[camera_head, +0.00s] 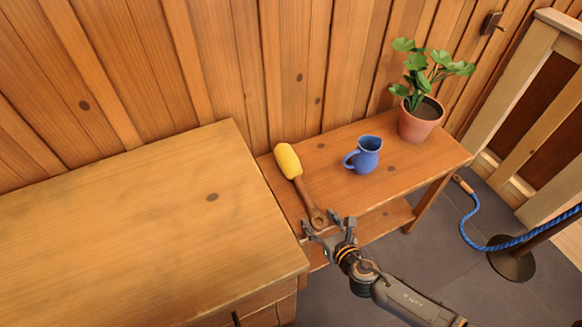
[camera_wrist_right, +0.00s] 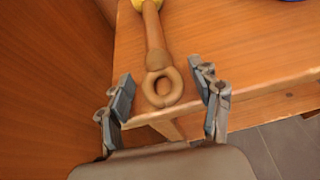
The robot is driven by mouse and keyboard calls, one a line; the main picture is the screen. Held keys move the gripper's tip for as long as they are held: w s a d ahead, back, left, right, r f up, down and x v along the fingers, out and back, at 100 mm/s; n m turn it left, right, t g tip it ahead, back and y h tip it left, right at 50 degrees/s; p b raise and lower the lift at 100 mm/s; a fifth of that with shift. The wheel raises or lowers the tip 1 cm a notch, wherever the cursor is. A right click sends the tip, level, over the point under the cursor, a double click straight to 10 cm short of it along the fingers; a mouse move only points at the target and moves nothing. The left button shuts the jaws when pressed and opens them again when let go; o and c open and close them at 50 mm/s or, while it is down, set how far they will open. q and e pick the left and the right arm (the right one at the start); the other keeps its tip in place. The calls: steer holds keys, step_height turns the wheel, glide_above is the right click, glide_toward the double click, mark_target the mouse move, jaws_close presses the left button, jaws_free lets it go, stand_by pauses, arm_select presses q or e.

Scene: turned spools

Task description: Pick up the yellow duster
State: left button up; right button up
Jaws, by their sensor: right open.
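The yellow duster (camera_head: 289,161) lies on the small wooden table, its yellow head toward the wall and its brown handle (camera_head: 308,200) toward my arm. The handle ends in a ring. My right gripper (camera_head: 322,225) is open at the ring end, near the table's front edge. In the right wrist view the ring (camera_wrist_right: 162,87) shows between the two open fingers (camera_wrist_right: 164,105), apart from both, and part of the yellow head (camera_wrist_right: 137,3) is cut off at the top. My left gripper is not in view.
A blue jug (camera_head: 366,156) and a potted plant (camera_head: 421,116) stand right of the duster on the table (camera_head: 330,150). A larger, higher wooden cabinet (camera_head: 130,220) stands close on the left. A blue rope (camera_head: 470,235) hangs at the right.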

steer(key=shift+c, duration=0.4)
steer(key=c, duration=1.1)
steer(key=shift+c, duration=0.4)
steer(key=shift+r, duration=0.2)
